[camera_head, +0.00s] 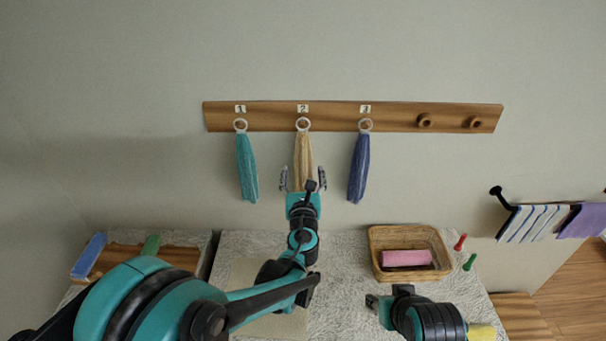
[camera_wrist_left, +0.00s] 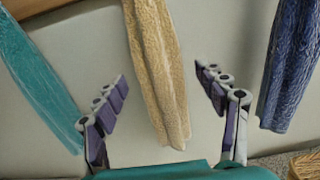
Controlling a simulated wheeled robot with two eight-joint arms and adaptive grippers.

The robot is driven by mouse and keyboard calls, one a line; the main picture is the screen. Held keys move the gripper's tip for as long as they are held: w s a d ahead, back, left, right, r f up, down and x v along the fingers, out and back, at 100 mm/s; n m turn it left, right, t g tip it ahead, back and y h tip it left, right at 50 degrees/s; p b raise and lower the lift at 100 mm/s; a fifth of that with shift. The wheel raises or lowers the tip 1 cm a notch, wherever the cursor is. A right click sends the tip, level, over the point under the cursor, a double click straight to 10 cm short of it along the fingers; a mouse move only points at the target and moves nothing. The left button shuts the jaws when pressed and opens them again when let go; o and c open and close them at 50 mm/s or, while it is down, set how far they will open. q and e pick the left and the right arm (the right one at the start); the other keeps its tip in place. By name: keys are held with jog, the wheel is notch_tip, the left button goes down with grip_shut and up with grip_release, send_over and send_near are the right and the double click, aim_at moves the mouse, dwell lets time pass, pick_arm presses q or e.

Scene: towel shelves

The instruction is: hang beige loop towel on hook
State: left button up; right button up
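The beige loop towel (camera_head: 303,155) hangs by its white ring (camera_head: 303,124) at the hook under label 2 on the wooden wall rail (camera_head: 395,117). My left gripper (camera_head: 303,180) is in front of the towel's lower part with its fingers spread on either side. In the left wrist view, the towel (camera_wrist_left: 157,70) hangs between the open fingers (camera_wrist_left: 162,115), with clear gaps to both. My right gripper (camera_head: 372,301) is low beside the basket, apart from the towel; its finger opening is too small to judge.
Two pegs (camera_head: 424,121) at the right are bare. A wicker basket (camera_head: 376,244) holds a pink roll (camera_head: 407,258). Striped and purple towels (camera_head: 533,222) hang from a bar at right.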

pick_arm(q)
jog(key=s, duration=1.2)
jog(key=s+a+f+n+g+y+b, duration=0.1)
jog(key=s+a+f+n+g+y, duration=0.15)
jog(key=a+n, duration=0.6)
jog(key=s+a+f+n+g+y+b, duration=0.2)
jog(key=s+a+f+n+g, duration=0.15)
jog(key=a+n, duration=0.55)
jog(key=s+f+n+g+h+b, duration=0.1)
jog(key=s+f+n+g+h, duration=0.3)
jog(key=s+f+n, duration=0.4)
jog(key=s+n+g, duration=0.1)
jog(key=s+n, duration=0.5)
jog(key=n, duration=0.4)
jog(key=shift+a+b, duration=0.15)
jog(key=shift+b, duration=0.2)
jog(key=shift+n+h, duration=0.25)
